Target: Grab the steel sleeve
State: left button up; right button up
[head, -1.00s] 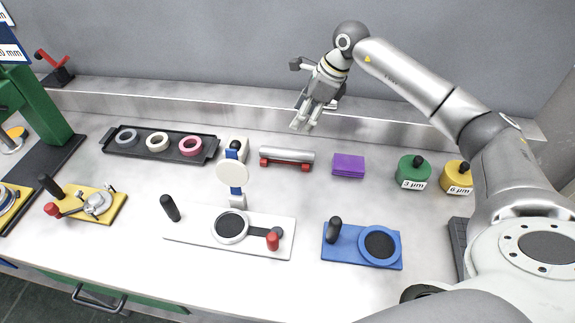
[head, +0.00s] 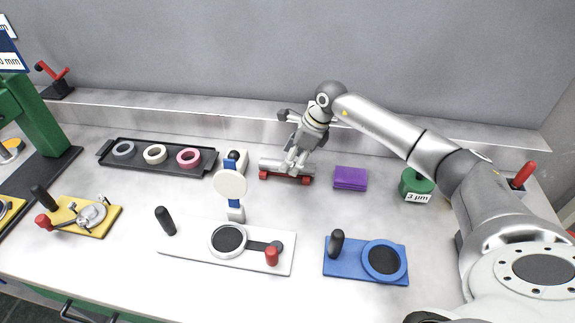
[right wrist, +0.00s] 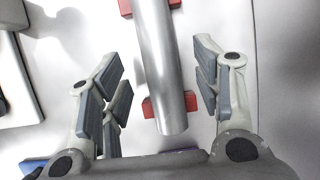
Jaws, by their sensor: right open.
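The steel sleeve (head: 272,165) is a grey metal cylinder lying level on a red cradle (head: 300,180) near the back of the bench. My right gripper (head: 294,163) is above its right end in the head view. In the right wrist view the sleeve (right wrist: 158,60) runs lengthwise between the spread fingers of the gripper (right wrist: 162,85), with a gap on each side. The gripper is open and holds nothing. The red cradle (right wrist: 152,106) shows under the sleeve there. My left gripper is not in view.
A purple block (head: 350,178) lies right of the sleeve. A white disc on a blue stand (head: 230,184) is left of it, near a black tray (head: 205,168) with three rings. A green pot (head: 416,186) stands further right. White and blue plates are in front.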

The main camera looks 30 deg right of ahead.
jog(key=shift+x, duration=1.6)
jog(key=shift+r, duration=0.1)
jog(key=shift+c, duration=0.5)
jog(key=c, duration=1.2)
